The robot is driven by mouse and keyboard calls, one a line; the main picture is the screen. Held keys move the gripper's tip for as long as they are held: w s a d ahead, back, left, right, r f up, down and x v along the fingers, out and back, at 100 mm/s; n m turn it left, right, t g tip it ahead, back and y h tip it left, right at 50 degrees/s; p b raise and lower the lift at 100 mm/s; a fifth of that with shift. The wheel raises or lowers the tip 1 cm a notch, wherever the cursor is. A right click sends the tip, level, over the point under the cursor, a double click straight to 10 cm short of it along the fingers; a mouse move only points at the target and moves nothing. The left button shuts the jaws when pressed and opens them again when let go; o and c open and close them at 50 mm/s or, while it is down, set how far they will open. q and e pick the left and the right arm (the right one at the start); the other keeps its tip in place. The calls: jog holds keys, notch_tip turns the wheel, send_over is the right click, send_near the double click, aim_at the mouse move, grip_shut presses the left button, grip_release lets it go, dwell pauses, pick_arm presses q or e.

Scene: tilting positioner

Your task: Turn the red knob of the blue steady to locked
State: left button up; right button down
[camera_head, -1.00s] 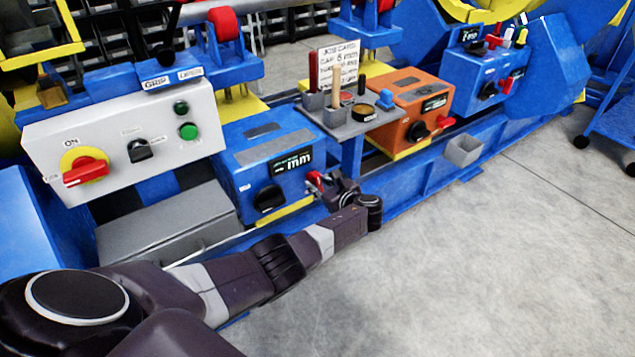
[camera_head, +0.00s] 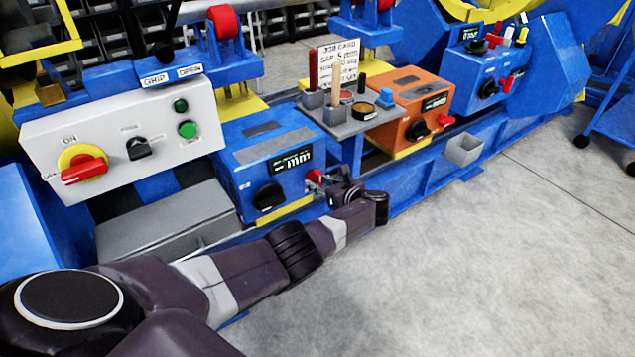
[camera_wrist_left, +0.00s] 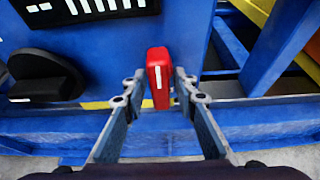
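The blue steady (camera_head: 240,180) is a blue box with a black knob (camera_head: 268,197) on its front. The red knob (camera_head: 314,176) is at the right of that front, partly hidden by my gripper in the head view. In the left wrist view the red knob (camera_wrist_left: 159,70) is upright, with a white mark running vertically. My left gripper (camera_head: 332,184) is at the knob. In the left wrist view its fingers (camera_wrist_left: 160,90) stand apart on either side of the knob, with narrow gaps showing; contact is not clear. My right gripper is out of view.
An orange unit (camera_head: 405,100) with its own red knob stands to the right. A small tray (camera_head: 335,122) with tools and a card is between the units. A white control panel (camera_head: 110,150) is at left.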

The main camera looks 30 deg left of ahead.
pick_arm(q)
jog(key=shift+o, duration=0.5)
jog(key=shift+d+r, duration=0.1)
jog(key=v, duration=1.2)
jog(key=shift+f, duration=0.2)
